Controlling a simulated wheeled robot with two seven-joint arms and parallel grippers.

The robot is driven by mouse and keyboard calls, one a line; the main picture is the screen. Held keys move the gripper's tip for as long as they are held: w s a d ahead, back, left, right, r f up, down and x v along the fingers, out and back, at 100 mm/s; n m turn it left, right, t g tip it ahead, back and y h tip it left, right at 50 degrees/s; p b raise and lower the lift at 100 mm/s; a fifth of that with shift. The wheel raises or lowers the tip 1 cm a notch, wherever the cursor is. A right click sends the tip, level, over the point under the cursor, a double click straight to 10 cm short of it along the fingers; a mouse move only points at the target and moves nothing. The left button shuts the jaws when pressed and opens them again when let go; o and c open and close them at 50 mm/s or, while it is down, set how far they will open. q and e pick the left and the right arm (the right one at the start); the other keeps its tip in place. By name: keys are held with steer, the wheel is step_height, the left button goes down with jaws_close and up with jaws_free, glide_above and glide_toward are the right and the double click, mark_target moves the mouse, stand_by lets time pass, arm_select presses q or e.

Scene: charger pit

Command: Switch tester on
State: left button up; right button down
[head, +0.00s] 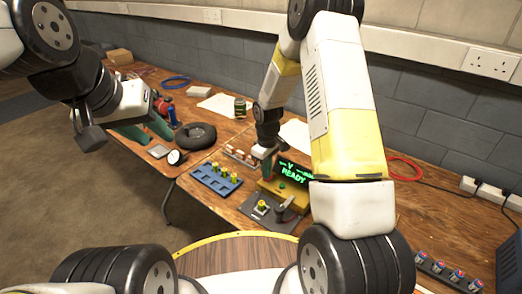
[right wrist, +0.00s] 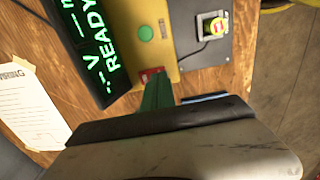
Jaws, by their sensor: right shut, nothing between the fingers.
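The tester is a yellow box (head: 272,187) with a black display (head: 296,170) lit with green dashes, a V and READY. The right wrist view shows its yellow top (right wrist: 118,45), a round green button (right wrist: 146,33) and a small red switch (right wrist: 151,74). My right gripper (right wrist: 156,78) is shut and empty. Its green fingertips are at the red switch and partly cover it; I cannot tell whether they touch it. In the head view the right gripper (head: 267,160) is beside the display. My left gripper (head: 146,132) is raised at the left, green fingers apart, empty.
A grey plate (head: 280,218) with a small yellow piece (head: 262,206) adjoins the tester. A paper sheet (right wrist: 25,105) lies near the display. A red cable (head: 405,168) lies right.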

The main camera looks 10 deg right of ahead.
steer(key=shift+f, duration=0.25)
steer(key=shift+s+a+f, duration=0.15)
steer(key=shift+s+f, duration=0.05)
steer(key=shift+f, duration=0.15)
steer(key=shift+s+f, duration=0.1)
steer(key=shift+w+d+r, duration=0.25)
steer(key=shift+w+d, duration=0.4)
steer(key=shift+d, duration=0.05)
steer(key=shift+w+r, duration=0.25)
steer(key=shift+r, duration=0.3)
step_height(320, 180, up, 13)
steer(key=s+a, duration=0.1)
steer(key=shift+r, duration=0.2)
